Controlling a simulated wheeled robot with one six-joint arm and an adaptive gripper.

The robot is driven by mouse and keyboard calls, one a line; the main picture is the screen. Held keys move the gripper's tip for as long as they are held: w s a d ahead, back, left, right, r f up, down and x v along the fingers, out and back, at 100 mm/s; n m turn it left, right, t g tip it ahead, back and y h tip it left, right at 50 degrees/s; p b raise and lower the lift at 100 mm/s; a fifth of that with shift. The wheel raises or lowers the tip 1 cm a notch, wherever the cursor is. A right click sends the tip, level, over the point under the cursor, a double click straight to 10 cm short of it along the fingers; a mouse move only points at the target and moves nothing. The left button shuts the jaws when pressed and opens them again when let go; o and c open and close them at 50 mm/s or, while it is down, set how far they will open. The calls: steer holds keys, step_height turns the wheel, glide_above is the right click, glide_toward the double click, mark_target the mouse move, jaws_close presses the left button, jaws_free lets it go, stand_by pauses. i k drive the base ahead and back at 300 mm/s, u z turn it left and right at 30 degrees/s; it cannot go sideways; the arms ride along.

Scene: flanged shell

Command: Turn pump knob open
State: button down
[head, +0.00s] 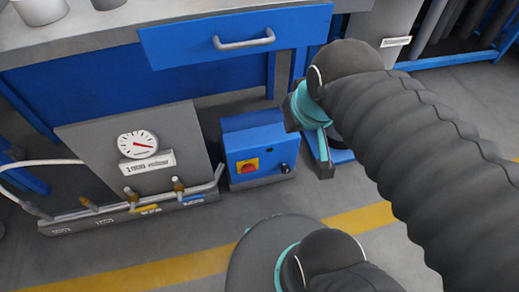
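A blue pump box (254,133) stands on the floor at the middle of the head view, below the workbench. Its front carries a red knob on a yellow plate (247,166) and, to the right, a small black knob (284,168). I cannot tell from the red knob's angle whether it is open or closed. My arm comes in from the right, with a teal-ringed joint just right of the box.
Left of the box is a grey panel with a round gauge (138,144), above a pipe manifold with several brass valves and a yellow handle (145,209). A workbench with a blue drawer (235,36) overhangs behind.

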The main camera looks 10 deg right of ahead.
mark_target(287, 169)
steer(key=z, duration=2)
steer(key=k, duration=1.05)
steer(key=u, duration=1.8)
steer(key=i, duration=0.5)
steer(key=u, duration=0.05)
